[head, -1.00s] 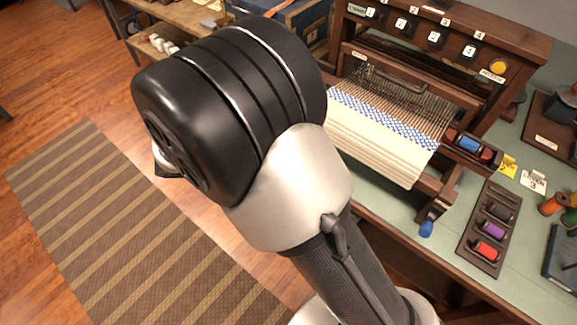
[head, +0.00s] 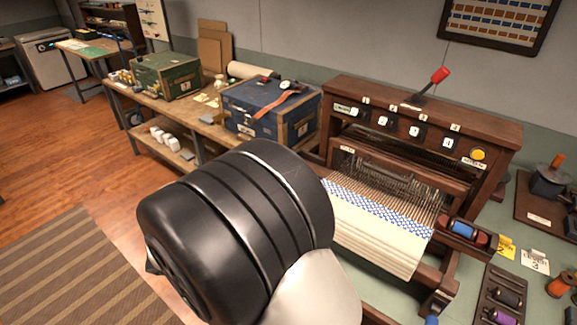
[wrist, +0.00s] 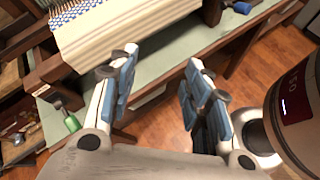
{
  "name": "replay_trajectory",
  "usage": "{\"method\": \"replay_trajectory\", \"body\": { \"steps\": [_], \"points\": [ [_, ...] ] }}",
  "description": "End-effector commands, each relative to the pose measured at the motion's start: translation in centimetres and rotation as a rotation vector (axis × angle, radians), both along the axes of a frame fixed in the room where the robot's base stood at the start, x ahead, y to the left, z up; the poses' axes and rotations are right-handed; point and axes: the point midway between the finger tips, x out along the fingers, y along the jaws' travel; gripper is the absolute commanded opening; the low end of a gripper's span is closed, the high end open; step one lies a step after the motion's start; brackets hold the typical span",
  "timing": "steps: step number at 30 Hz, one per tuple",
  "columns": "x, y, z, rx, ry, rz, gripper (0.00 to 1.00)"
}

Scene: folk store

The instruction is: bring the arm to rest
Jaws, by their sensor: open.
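My gripper (wrist: 158,92) shows in the wrist view with its two blue-padded fingers spread wide and nothing between them. The table edge and wooden floor lie beyond the fingers. In the head view my arm's large black joint and pale link fill the lower middle, and the gripper itself is hidden there. The wooden loom (head: 440,165) stands right of my arm with cream and blue-patterned cloth (head: 375,232) on it. The cloth also shows at the top of the wrist view (wrist: 120,32), apart from my fingers.
A blue chest (head: 262,112) and a green chest (head: 165,75) stand on the wooden bench behind. A spool tray (head: 497,295) lies on the green tabletop at right. A striped rug (head: 80,275) covers open floor at left.

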Motion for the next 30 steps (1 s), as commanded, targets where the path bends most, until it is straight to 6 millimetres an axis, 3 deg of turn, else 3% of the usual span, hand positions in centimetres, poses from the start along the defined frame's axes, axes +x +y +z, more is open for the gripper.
{"method": "replay_trajectory", "body": {
  "steps": [4, 8, 12, 18, 24, 30],
  "points": [
    [-0.1, -0.8, 0.6, 0.029, -0.007, -0.034, 0.45],
    [-1.1, -4.0, 2.8, 0.148, -0.034, -0.166, 0.45],
    [-3.8, -8.5, 5.7, 0.354, -0.097, -0.393, 0.45],
    [-8.7, -13.0, 8.8, 0.664, -0.234, -0.709, 0.45],
    [-13.3, -15.2, 10.8, 0.969, -0.427, -0.989, 0.45],
    [-16.2, -15.6, 12.0, 1.217, -0.618, -1.182, 0.45]
  ]
}}
